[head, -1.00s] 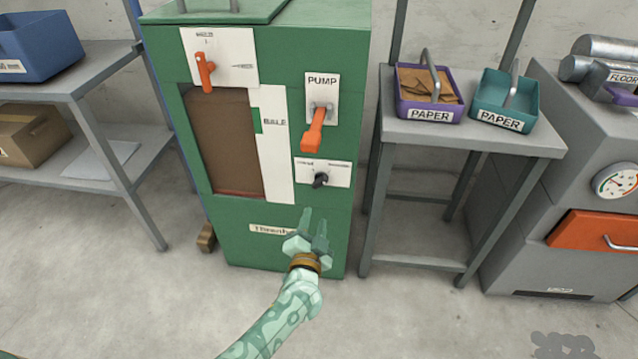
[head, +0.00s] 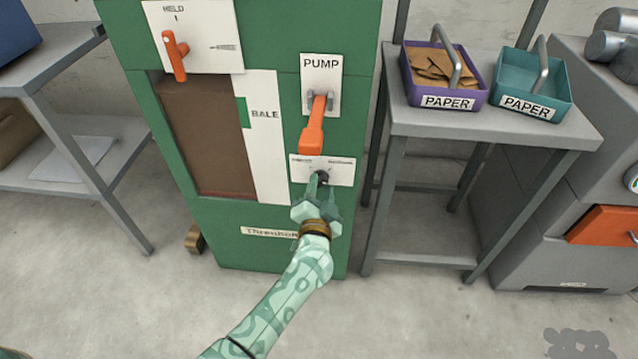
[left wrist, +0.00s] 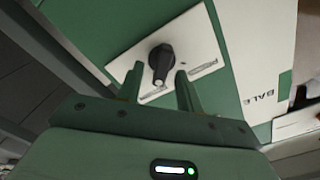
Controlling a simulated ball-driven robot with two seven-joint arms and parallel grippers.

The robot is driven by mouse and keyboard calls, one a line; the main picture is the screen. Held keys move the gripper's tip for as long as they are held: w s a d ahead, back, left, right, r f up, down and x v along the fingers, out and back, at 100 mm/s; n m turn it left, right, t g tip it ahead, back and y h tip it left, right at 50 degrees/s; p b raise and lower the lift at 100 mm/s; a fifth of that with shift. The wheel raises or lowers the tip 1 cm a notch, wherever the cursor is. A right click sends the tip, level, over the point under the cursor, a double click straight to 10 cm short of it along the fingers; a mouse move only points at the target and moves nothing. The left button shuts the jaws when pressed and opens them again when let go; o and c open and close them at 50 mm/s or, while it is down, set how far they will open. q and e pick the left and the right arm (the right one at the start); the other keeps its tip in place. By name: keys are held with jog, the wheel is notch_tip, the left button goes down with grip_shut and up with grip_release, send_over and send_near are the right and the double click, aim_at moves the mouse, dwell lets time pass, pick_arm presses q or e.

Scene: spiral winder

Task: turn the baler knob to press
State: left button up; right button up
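The green baler (head: 225,228) stands ahead of me. Its small black knob (head: 322,176) sits on a white plate (head: 343,172) below the orange pump lever. In the left wrist view the knob (left wrist: 161,58) shows whole, with a pale-tipped pointer. My left gripper (head: 324,186) is right in front of the knob and partly hides it in the head view. The left wrist view shows the left gripper (left wrist: 158,84) open, its fingertips on either side of the knob's pointer end. I cannot tell whether they touch it. My right gripper is out of view.
The orange pump lever (head: 312,128) hangs down just above the knob plate. An orange handle (head: 175,57) is at the upper left of the baler. A grey table (head: 490,131) with purple (head: 431,104) and teal (head: 531,107) paper bins stands to the right.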

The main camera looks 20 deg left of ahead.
pick_arm(q)
jog(key=shift+w, duration=0.2)
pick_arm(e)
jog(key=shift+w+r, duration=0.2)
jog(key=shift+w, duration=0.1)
pick_arm(q)
jog(key=shift+r, duration=0.1)
grip_shut()
